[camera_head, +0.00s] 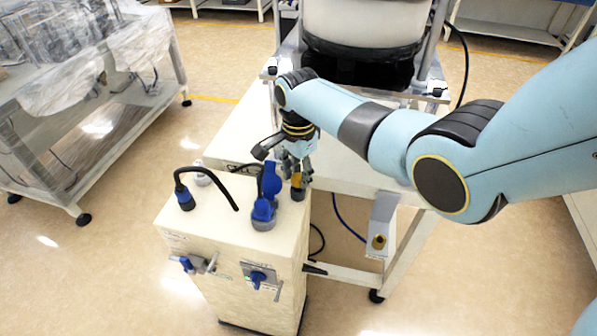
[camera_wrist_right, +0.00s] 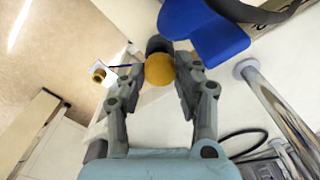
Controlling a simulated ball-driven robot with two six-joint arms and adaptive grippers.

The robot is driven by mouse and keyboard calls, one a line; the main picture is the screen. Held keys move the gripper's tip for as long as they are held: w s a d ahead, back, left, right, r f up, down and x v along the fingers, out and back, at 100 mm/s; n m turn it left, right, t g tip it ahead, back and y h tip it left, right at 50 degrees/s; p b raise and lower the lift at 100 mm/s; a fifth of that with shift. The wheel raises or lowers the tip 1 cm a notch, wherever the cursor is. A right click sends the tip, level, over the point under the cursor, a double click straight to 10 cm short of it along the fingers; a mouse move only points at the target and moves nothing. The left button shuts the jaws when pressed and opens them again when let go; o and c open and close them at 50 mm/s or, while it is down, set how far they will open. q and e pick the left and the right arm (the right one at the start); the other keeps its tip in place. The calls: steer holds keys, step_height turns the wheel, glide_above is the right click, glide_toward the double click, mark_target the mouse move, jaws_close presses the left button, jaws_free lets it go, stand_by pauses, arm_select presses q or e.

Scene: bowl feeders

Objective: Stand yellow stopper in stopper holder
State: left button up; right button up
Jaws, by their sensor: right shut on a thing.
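The yellow stopper (camera_wrist_right: 158,70) is a round yellow piece between the two fingers of my right gripper (camera_wrist_right: 162,75) in the wrist view. In the head view it shows small and partly covered (camera_head: 297,179), under my right gripper (camera_head: 296,169) at the right side of the cream cabinet's top. The gripper is shut on it. A dark cylinder (camera_wrist_right: 157,45) sits right behind the yellow piece; I cannot tell whether it belongs to the stopper or is a separate seat. A white bracket with a brass ring (camera_head: 379,241), possibly the stopper holder, is lower right. My left gripper is out of view.
The cream cabinet (camera_head: 200,232) carries a blue fitting (camera_head: 263,212) close left of the gripper and a black hose with a blue end (camera_head: 186,198). A white bench (camera_head: 235,140) and a large bowl feeder (camera_head: 365,25) stand behind.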

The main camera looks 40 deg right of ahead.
steer(key=shift+f+b, duration=0.5)
steer(key=shift+f, duration=0.3)
stand_by(0.4)
steer(key=o, duration=1.2)
step_height(320, 180, up, 7)
steer(key=p, duration=0.8)
steer(key=shift+r, duration=0.2)
steer(key=shift+f, duration=0.1)
